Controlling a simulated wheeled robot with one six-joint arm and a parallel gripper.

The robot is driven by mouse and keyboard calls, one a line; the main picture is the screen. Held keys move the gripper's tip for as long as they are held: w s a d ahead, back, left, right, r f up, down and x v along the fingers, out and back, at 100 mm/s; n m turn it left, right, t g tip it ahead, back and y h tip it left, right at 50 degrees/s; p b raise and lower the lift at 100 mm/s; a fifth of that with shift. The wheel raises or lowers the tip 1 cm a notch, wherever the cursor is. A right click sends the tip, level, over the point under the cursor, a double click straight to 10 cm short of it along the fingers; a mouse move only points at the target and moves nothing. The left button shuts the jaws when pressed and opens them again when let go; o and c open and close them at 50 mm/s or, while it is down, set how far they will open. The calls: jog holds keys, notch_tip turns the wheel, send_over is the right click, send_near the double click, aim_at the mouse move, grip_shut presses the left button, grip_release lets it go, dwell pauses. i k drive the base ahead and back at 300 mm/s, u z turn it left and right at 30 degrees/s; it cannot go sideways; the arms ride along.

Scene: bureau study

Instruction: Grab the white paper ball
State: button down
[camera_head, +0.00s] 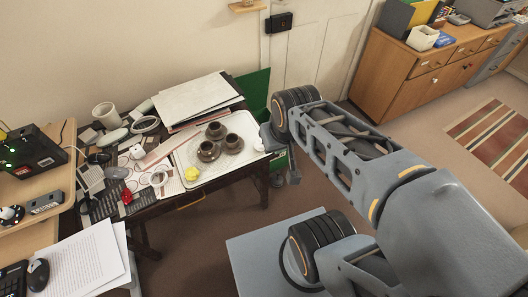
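A small white rounded lump (137,152), which looks like a crumpled paper ball, lies among the clutter on the dark desk. Another small white patch (259,146) shows at the right end of the pale tray, right beside my gripper; I cannot tell whether it is a paper ball. A yellow crumpled ball (192,174) lies at the tray's front left, and a small red one (126,197) lies on the dark keyboard-like item. My gripper (275,150) is at the desk's right end, partly hidden by my wrist. Its fingers are too small and dark to read.
Several brown pots (208,151) stand on the tray (238,164). A green panel (255,92) stands behind the desk. Floor is open towards the striped rug (492,137).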

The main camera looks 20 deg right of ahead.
aim_at(258, 146)
jog(key=u, duration=0.4)
jog(key=k, duration=0.85)
jog(key=z, duration=0.25)
jog(key=i, duration=0.6)
jog(key=z, duration=0.55)
jog(key=i, duration=0.8)
jog(key=u, duration=0.4)
jog(key=k, duration=0.35)
jog(key=u, duration=2.1)
